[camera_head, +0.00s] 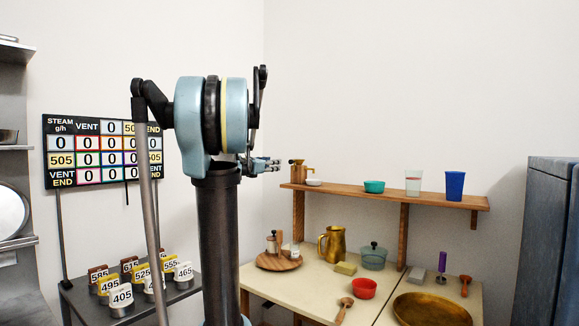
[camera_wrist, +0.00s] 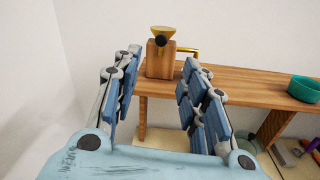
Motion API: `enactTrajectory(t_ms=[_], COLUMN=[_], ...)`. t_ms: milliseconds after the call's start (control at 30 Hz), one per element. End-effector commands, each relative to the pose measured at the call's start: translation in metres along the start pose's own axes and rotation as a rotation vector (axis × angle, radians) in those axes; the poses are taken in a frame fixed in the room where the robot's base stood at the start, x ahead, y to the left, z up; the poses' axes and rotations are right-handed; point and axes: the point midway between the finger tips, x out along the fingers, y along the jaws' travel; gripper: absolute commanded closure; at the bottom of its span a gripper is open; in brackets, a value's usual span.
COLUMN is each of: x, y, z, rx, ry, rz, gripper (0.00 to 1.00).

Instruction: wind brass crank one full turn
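A wooden grinder (camera_wrist: 158,62) with a brass top stands at the left end of the wall shelf. Its brass crank (camera_wrist: 184,49) points to the right in the wrist view. In the head view the grinder (camera_head: 297,175) is small, and its crank (camera_head: 305,168) is hard to make out. My gripper (camera_wrist: 162,70) is open and empty; its two jointed blue fingers stand apart, with the grinder seen between and beyond them. In the head view my gripper (camera_head: 272,164) appears just left of the grinder. No contact shows.
The wooden shelf (camera_head: 400,195) also holds a white dish (camera_head: 313,182), a teal bowl (camera_head: 374,187), a clear cup (camera_head: 413,183) and a blue cup (camera_head: 454,186). Below, a table (camera_head: 310,290) carries a brass pitcher (camera_head: 333,243) and a red bowl (camera_head: 363,288).

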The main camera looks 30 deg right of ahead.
Motion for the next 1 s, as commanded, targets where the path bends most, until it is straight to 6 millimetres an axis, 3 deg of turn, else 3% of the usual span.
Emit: enactTrajectory(t_ms=[700,1000], x=[0.12,0.154], y=[-0.001,0.0], z=[0.0,-0.001], rx=[0.004,0.004], ry=[0.001,0.002], rz=[-0.003,-0.001], gripper=[0.6,0.6])
